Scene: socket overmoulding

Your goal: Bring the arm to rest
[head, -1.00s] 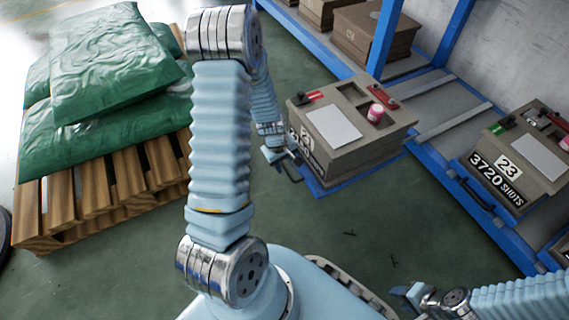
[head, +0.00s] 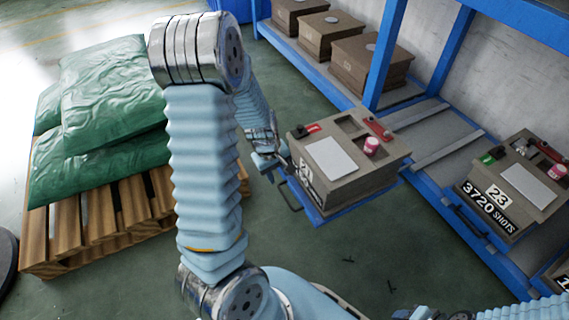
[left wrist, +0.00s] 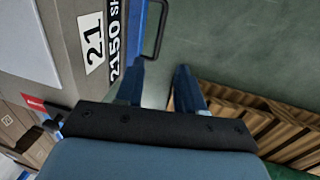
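My left arm bends across the head view. Its gripper (head: 277,175) is beside the left side of a grey-brown mould block (head: 372,183) numbered 21. In the left wrist view the left gripper's two blue fingers (left wrist: 158,88) stand apart with nothing between them. The mould block also shows at the upper left of that view (left wrist: 75,35), with a dark bar handle (left wrist: 158,35) beyond the fingertips. My right gripper (head: 425,314) shows only in part at the bottom edge of the head view, too cut off to read.
A wooden pallet (head: 70,240) with green sacks (head: 115,95) stands at the left. A blue rack (head: 430,205) at the right holds several mould blocks, one numbered 23 (head: 510,190).

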